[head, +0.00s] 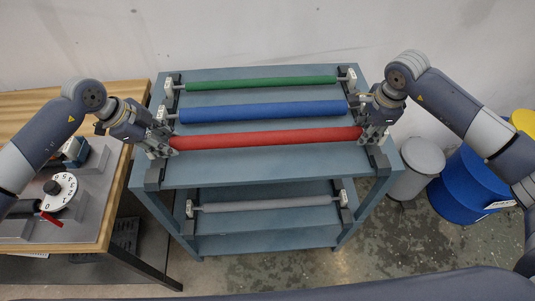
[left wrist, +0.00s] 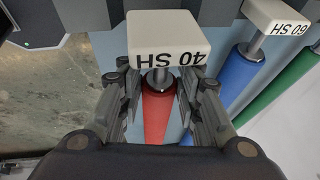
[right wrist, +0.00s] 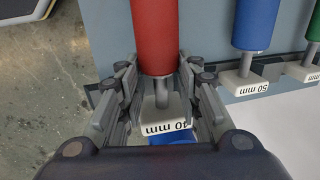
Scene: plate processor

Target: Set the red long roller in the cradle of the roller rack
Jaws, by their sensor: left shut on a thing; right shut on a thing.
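The red long roller (head: 265,138) lies level across the front of the roller rack's top (head: 265,173), in front of the blue roller. My left gripper (head: 165,143) is shut on its left end, beside a white end block marked 40 SH (left wrist: 162,42). My right gripper (head: 372,132) is shut on its right end, by a white block marked 40 mm (right wrist: 168,120). Black cradle brackets show under the ends at the left (head: 155,175) and right (head: 380,160). The grippers hide the contact, so I cannot tell whether the roller rests in them.
The blue roller (head: 262,111) and green roller (head: 262,83) lie behind in the rack. A grey roller (head: 265,204) sits on the lower shelf. A wooden bench (head: 110,95) with a dial (head: 60,190) stands left. A grey bin (head: 418,165) and blue drum (head: 468,185) stand right.

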